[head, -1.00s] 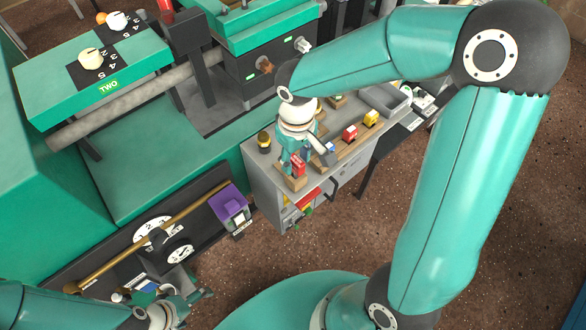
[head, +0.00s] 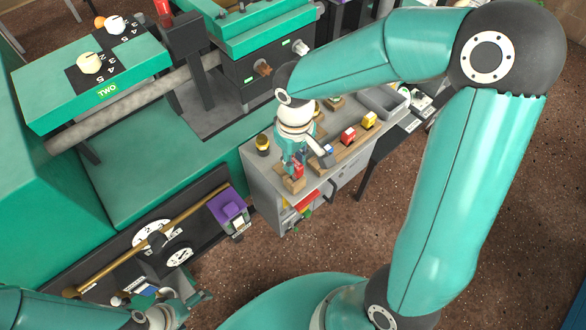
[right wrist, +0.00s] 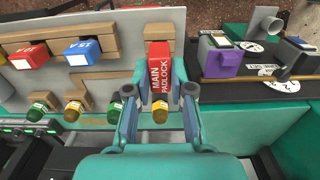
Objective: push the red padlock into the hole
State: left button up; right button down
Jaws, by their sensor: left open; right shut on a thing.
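The red padlock (head: 298,171), lettered MAIN PADLOCK in the right wrist view (right wrist: 160,72), is at the near end of the grey bench top. My right gripper (head: 297,160) is shut on it, with one finger on each side in the right wrist view (right wrist: 160,94). A wooden block (head: 293,186) is right by the padlock; it also shows behind it in the right wrist view (right wrist: 158,24). I cannot tell whether they touch. The hole cannot be made out. My left gripper (head: 190,299) is open at the lower left, far from the padlock.
A black-and-yellow plug (head: 262,143) stands left of my right gripper. A purple box (head: 228,207) is on the dark panel. Brown floor (head: 330,235) is clear.

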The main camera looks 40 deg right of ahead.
jog(key=shift+r+p, duration=1.75)
jog(key=shift+r, duration=0.65)
